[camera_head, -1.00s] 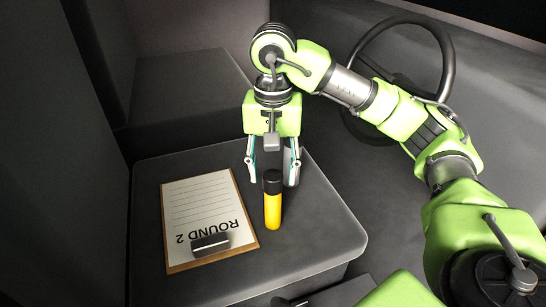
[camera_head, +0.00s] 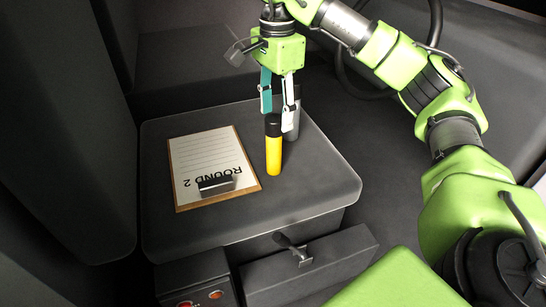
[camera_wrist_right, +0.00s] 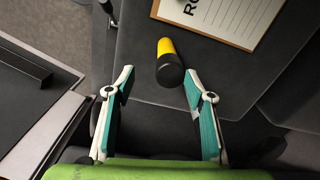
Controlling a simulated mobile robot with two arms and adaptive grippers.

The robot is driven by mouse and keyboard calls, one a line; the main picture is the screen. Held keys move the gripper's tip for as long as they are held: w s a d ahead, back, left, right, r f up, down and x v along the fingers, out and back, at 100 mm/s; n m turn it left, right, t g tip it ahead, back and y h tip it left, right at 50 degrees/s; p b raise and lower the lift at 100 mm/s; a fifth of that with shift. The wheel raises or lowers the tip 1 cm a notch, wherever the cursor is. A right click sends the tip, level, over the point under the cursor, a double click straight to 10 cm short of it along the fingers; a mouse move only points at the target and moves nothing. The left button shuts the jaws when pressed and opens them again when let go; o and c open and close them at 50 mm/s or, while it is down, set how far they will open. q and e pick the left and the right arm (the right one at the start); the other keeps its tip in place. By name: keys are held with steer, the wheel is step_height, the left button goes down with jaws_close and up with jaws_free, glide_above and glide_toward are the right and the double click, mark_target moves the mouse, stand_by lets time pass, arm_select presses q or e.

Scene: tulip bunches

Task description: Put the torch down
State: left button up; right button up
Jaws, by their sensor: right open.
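The torch (camera_head: 274,155), a yellow cylinder with a black head, stands upright on the grey padded top (camera_head: 310,195), just right of the clipboard. My right gripper (camera_head: 277,105) is open and empty. It points down, with its fingertips near the torch's black head in the head view. In the right wrist view the torch (camera_wrist_right: 166,50) shows just beyond and between the two spread fingertips (camera_wrist_right: 158,78), without visible contact. My left gripper is in neither view.
A clipboard (camera_head: 212,166) with a "ROUND 2" sheet lies left of the torch. A grey cylinder (camera_head: 292,120) stands close behind the torch. A compartment with a handle (camera_head: 293,248) and a box with a red button (camera_head: 186,303) are in front. The right side of the top is clear.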

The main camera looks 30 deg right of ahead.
glide_above(275, 151)
steer(key=w+d, duration=0.2)
step_height(275, 151, down, 4)
steer(key=shift+s+a+f, duration=0.15)
steer(key=shift+f, duration=0.05)
step_height(275, 151, down, 3)
steer(key=shift+s+a+f, duration=0.1)
steer(key=shift+a+f, duration=0.1)
steer(key=shift+f, duration=0.6)
step_height(275, 151, down, 4)
steer(key=shift+r+p, duration=0.15)
steer(key=shift+p, duration=0.85)
steer(key=shift+f, duration=0.3)
steer(key=shift+w+f, duration=0.1)
steer(key=shift+w, duration=0.1)
steer(key=shift+c, duration=0.8)
steer(key=c, duration=1.2)
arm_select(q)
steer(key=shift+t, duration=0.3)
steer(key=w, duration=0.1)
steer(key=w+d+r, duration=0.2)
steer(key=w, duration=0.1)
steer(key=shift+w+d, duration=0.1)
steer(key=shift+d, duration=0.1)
arm_select(e)
jaws_close()
